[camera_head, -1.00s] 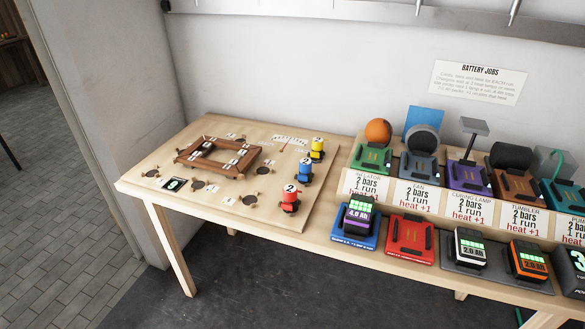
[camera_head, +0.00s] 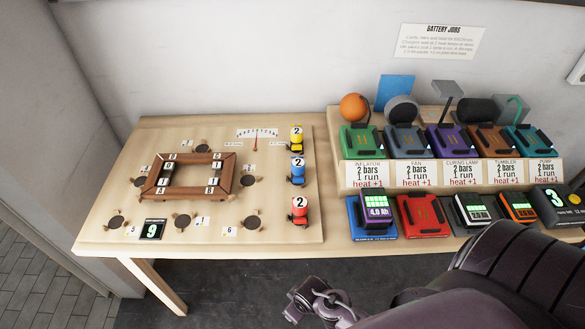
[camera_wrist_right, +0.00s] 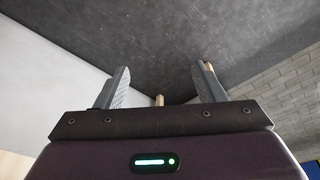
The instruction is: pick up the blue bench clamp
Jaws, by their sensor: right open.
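The blue bench clamp (camera_head: 298,172) stands at the right edge of the pale board in the head view, with a white "2" label on it. It is between the yellow clamp (camera_head: 296,139) behind it and the red clamp (camera_head: 299,208) in front. My right gripper (camera_wrist_right: 163,70) is open in the right wrist view, with nothing between its fingers. That view shows dark floor and pale wall beyond the fingers, and no clamp. In the head view my arm's dark links are at the lower right, well apart from the clamps. My left gripper is not in view.
A brown wooden frame (camera_head: 151,180) lies on the board (camera_head: 270,225), with dark round discs around it. To the right are a purple-topped battery (camera_head: 378,204), a red charger (camera_head: 423,215) and more chargers, below a raised row of coloured docks. Open space lies above the board.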

